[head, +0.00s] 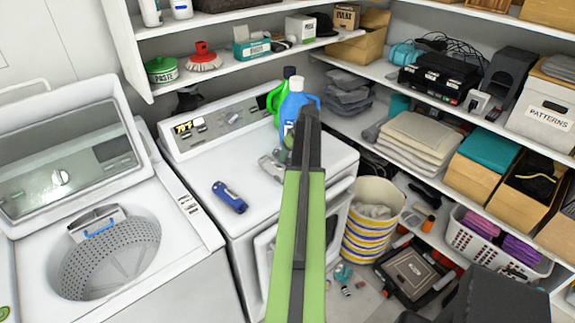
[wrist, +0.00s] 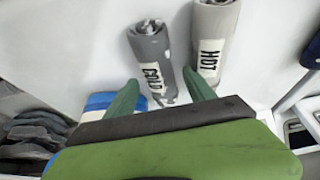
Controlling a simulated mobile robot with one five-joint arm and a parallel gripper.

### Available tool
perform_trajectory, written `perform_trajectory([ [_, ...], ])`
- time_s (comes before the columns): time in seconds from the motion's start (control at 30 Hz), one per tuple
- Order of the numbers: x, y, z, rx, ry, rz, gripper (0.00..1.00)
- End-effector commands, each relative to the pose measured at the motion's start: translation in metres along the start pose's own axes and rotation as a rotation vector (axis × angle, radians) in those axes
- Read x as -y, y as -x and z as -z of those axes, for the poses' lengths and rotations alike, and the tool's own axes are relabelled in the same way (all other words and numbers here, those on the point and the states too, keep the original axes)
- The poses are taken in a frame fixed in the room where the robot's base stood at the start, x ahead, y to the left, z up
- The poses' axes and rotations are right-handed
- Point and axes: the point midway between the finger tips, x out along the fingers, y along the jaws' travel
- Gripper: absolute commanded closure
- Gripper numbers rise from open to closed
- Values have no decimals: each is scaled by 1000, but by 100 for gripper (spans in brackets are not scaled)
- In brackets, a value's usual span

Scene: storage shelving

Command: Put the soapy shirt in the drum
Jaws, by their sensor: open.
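The drum (head: 108,256) is a perforated grey tub in the open top-loading washer (head: 185,258) at the left of the head view. Its lid (head: 70,160) is raised, and a small tray with a blue strip sits at the drum's back rim. I cannot make out a soapy shirt in either view. Pale cloth (head: 374,211) lies in a striped basket (head: 375,243) right of the dryer; I cannot tell what it is.
Shelves with bins line the right wall. Wrapped pipes marked COLD (wrist: 152,62) and HOT (wrist: 211,45) are ahead of my gripper.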

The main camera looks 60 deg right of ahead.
Motion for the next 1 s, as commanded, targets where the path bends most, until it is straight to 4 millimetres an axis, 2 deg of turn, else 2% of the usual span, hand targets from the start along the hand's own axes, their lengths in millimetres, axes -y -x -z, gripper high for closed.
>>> perform_trajectory([
  [0.03,0,-18,-2,0,1,0,37],
  [0.13,0,-34,-2,0,0,0,37],
  [0.4,1,-32,0,0,-1,0,39],
  [0.87,1,-32,0,-1,-1,0,99],
  [1.0,1,-32,0,-1,-1,0,100],
])
